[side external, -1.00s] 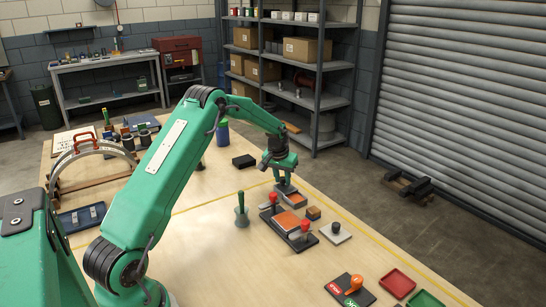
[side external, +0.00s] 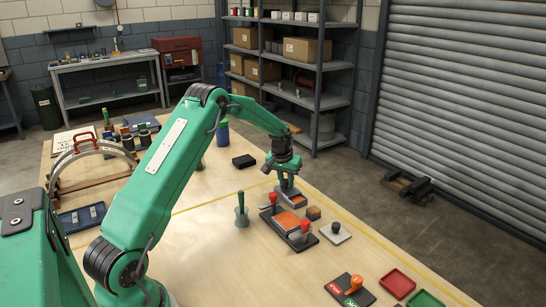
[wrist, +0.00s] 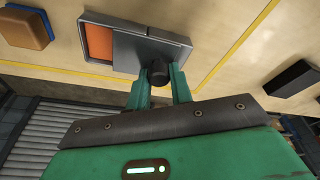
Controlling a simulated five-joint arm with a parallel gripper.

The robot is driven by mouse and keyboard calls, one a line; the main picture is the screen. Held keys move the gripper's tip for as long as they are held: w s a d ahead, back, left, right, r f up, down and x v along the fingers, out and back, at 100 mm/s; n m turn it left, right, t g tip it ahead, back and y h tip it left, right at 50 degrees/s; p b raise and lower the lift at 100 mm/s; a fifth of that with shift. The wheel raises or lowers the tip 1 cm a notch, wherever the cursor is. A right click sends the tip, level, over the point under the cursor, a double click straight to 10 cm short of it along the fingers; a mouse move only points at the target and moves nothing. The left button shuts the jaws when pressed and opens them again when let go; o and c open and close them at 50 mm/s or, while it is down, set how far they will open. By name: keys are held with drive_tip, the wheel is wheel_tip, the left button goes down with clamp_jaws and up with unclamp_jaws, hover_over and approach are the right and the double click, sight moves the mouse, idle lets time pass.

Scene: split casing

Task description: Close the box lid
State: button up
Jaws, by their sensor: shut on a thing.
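The grey box (wrist: 118,60) lies flat on the table, with an orange inside (wrist: 99,42) showing at its left end in the wrist view. Its grey lid (wrist: 150,50) covers the other part, so the box is partly open. My gripper (wrist: 157,80) is shut on the lid's dark round knob (wrist: 158,71), with one green finger on each side. In the side view, my gripper (side external: 287,180) is over the far end of the box, with the orange inside (side external: 298,201) visible beside it. The fingertips are small there.
A dark plate with red-knobbed posts and an orange block (side external: 288,221) stands just in front of the box. A small brown block (side external: 313,213) and a grey plate with a black knob (side external: 335,230) are at the right. A black block (side external: 243,161) lies behind.

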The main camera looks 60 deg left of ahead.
sight(292, 192)
drive_tip(key=shift+s+d+f, duration=0.1)
drive_tip(key=shift+d+f, duration=0.05)
drive_tip(key=shift+d, duration=0.55)
drive_tip(key=shift+s+d+f, duration=0.1)
drive_tip(key=shift+d+f, duration=0.1)
drive_tip(key=shift+d, duration=0.45)
drive_tip(key=shift+s+d+f, duration=0.1)
drive_tip(key=shift+d+f, duration=0.05)
drive_tip(key=shift+d, duration=0.55)
drive_tip(key=o, duration=0.6)
drive_tip(key=shift+d, duration=0.1)
drive_tip(key=shift+r, duration=0.2)
drive_tip(key=shift+w+a+r, duration=0.1)
drive_tip(key=shift+r, duration=1.35)
drive_tip(key=shift+w+a+r, duration=0.1)
drive_tip(key=shift+r, duration=2.05)
drive_tip(key=shift+d+r, duration=0.1)
